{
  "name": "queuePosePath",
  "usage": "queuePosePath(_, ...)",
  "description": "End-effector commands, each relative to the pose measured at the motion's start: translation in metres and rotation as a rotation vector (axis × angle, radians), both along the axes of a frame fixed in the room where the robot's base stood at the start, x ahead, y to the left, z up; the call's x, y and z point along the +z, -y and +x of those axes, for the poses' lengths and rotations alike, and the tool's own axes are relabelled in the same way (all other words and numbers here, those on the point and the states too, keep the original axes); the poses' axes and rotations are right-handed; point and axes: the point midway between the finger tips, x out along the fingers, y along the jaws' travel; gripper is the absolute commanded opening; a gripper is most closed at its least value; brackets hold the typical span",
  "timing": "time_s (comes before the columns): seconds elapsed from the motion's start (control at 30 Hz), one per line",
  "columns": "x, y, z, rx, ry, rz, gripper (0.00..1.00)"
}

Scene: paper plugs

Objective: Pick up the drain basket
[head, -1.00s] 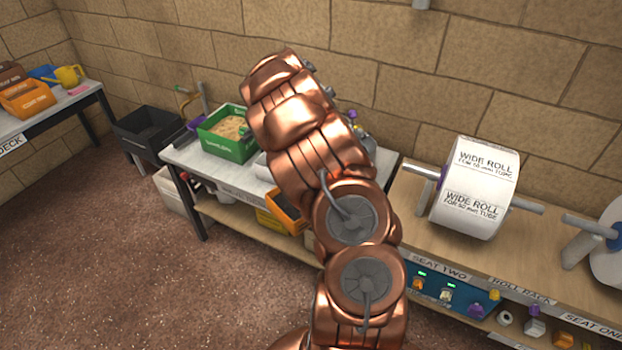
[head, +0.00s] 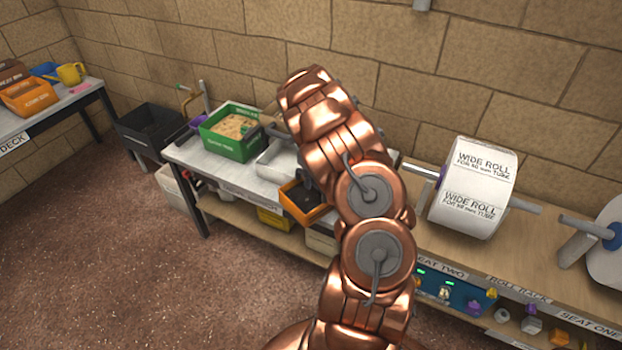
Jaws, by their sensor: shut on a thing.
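My copper arm (head: 350,170) reaches up across the middle of the head view, over the right part of the grey-topped table. My gripper is hidden behind the arm, so I cannot see its fingers or what they touch. An orange open box with a dark inside (head: 294,208) shows just left of the arm, at the table's front edge. The arm covers its right side. I cannot tell for sure whether it is the drain basket.
A green box of tan material (head: 222,144) and a white tray (head: 270,168) stand on the grey-topped table (head: 205,172). A yellow bin (head: 272,221) is below. A wide paper roll (head: 470,185) stands right of the arm. A black crate (head: 145,124) stands left.

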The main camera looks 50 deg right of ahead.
Motion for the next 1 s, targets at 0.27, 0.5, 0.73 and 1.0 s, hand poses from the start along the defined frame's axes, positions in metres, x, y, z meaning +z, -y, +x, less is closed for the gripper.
queuePosePath(0.27, -0.0008, 0.0002, 0.0003, 0.0, 0.001, -0.001, 0.0)
queuePosePath(0.5, -0.0027, 0.0002, 0.0004, 0.0, 0.001, 0.0, 0.27)
queuePosePath(0.73, -0.0027, 0.0002, 0.0003, 0.0, 0.001, 0.0, 0.42)
queuePosePath(1.0, -0.0002, 0.0004, 0.0001, 0.0, 0.001, -0.001, 0.42)
